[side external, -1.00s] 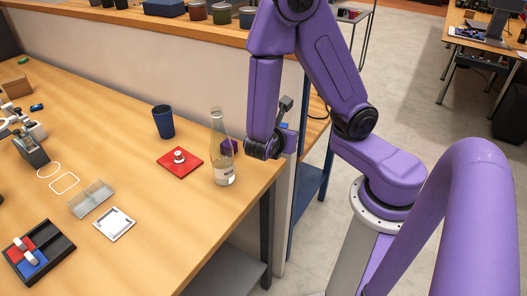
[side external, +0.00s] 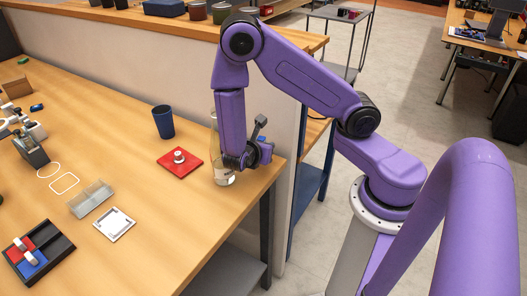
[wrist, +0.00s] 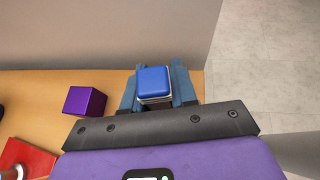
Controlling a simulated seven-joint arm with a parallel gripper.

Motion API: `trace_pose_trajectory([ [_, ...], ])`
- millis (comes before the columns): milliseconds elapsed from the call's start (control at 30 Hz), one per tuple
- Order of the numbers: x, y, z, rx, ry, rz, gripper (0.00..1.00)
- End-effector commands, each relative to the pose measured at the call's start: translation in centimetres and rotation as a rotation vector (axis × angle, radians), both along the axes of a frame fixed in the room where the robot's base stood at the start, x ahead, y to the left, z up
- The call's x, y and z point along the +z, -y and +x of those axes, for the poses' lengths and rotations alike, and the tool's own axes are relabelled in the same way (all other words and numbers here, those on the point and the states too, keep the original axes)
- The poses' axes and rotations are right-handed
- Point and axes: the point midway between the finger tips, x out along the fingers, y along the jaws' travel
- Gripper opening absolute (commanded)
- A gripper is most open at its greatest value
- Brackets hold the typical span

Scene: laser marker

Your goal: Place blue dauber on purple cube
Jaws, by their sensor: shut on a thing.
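The blue dauber (wrist: 154,82) is in my gripper (wrist: 155,92), with a finger on either side of it. Its blue top faces the wrist camera, and a pale part shows beneath. The purple cube (wrist: 85,101) sits on the wooden table left of my gripper in the wrist view, apart from the dauber. In the side view my arm hides the cube. There my gripper (side external: 262,150) is by the table's right end, mostly behind my arm.
A clear bottle (side external: 222,176) stands close to my arm, partly covered by it. A red plate with a white knob (side external: 180,162) and a dark blue cup (side external: 163,122) are to its left. A wall (side external: 150,70) runs behind the table. The table's right edge is near my gripper.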

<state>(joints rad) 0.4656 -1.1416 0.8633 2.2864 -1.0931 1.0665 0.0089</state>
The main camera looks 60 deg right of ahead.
Motion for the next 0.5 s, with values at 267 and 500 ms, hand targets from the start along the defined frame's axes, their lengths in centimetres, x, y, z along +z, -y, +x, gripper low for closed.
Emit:
trace_pose_trajectory([
  [267, -1.8, 0.0, -0.1, 0.002, -0.001, -0.001, 0.00],
  [500, -1.8, 0.0, -0.1, 0.002, -0.001, -0.001, 0.00],
])
